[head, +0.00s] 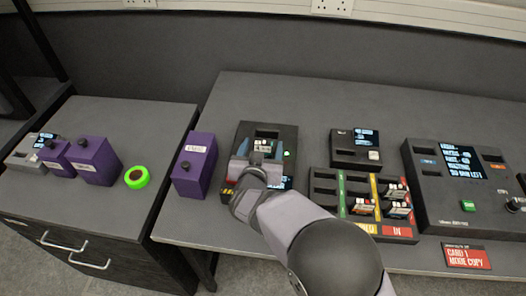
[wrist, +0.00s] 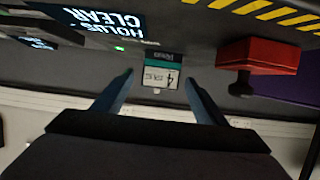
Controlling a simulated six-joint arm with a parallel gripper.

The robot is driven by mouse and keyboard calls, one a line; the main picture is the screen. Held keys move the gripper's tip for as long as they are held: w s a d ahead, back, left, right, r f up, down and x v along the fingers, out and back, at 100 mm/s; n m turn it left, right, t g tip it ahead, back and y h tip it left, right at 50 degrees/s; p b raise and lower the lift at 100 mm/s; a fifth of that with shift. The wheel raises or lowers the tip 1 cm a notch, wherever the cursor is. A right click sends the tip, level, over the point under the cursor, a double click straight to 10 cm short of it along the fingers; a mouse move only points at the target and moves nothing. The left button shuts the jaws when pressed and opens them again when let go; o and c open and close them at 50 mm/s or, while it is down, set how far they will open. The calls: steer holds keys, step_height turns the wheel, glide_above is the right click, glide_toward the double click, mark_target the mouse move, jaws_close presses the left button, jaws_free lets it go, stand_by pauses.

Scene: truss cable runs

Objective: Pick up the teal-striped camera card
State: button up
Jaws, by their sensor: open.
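The teal-striped camera card (wrist: 162,72) shows in the wrist view, with a teal band, a white label and a figure 4. It appears to sit in the dark device (head: 268,130); its lower part is hidden. In the head view, a card (head: 263,146) shows just beyond my gripper (head: 258,162). In the wrist view my gripper (wrist: 159,76) is open, with one finger on each side of the card. Gaps show between the fingers and the card, and I cannot make out contact.
The device has a lit screen (wrist: 100,20) and a red block with a dark knob (wrist: 250,55) close by. A purple box (head: 195,165) stands to its left. To the right are a card rack (head: 325,200) with several cards and a large console (head: 425,190).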

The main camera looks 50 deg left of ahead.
steer(key=shift+w, duration=0.1)
steer(key=x, duration=0.1)
steer(key=p+x, duration=0.1)
steer(key=x, duration=0.1)
steer(key=shift+w+a+r, duration=0.2)
steer(key=shift+a, duration=0.05)
steer(key=shift+p+x, duration=0.3)
steer(key=shift+x, duration=0.5)
steer(key=c, duration=1.2)
steer(key=shift+c, duration=0.2)
